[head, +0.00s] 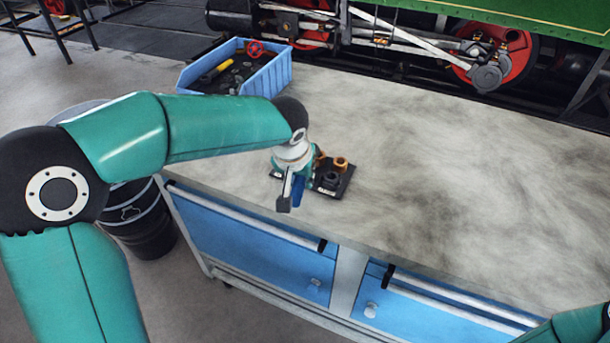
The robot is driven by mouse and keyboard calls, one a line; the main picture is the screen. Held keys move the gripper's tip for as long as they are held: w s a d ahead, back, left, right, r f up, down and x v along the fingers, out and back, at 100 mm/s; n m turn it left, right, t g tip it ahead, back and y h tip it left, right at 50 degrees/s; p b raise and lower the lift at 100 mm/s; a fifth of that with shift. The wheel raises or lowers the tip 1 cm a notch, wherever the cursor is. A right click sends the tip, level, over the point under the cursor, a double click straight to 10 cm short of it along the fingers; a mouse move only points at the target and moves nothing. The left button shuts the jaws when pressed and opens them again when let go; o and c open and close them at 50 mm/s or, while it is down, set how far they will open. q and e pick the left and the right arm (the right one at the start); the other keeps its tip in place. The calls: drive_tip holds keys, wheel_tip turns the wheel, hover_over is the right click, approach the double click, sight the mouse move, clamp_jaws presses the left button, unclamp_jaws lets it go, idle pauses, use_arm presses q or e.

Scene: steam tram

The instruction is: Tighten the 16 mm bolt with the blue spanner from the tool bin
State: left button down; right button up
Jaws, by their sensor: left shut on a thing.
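My left gripper (290,192) is over the near edge of the workbench, beside a small black plate (346,184). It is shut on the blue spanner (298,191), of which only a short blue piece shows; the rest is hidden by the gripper. The plate carries a brass-coloured bolt (341,163), a dark bolt (331,179) and another brass-coloured one partly behind the gripper. I cannot read which is 16 mm, nor tell whether the spanner touches a bolt. The blue tool bin (262,82) stands at the back left of the bench. My right gripper is out of view.
The bin holds a yellow-handled tool (217,70), a red round part (255,48) and dark pieces. The grey benchtop (450,170) is clear to the right. Blue drawers (250,245) are below its front edge. A dark barrel (150,232) stands left; the tram's red wheels (515,55) are behind.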

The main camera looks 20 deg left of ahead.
use_arm(q)
drive_tip(key=shift+a+f, duration=0.1)
drive_tip(key=shift+f, duration=0.2)
drive_tip(key=shift+s+r+b, duration=0.1)
drive_tip(key=shift+s+b, duration=0.15)
drive_tip(key=shift+b, duration=0.1)
idle(0.3)
drive_tip(key=shift+f+b, duration=0.25)
drive_tip(key=shift+b, duration=0.35)
idle(1.0)
drive_tip(key=shift+f+b, duration=0.9)
idle(0.5)
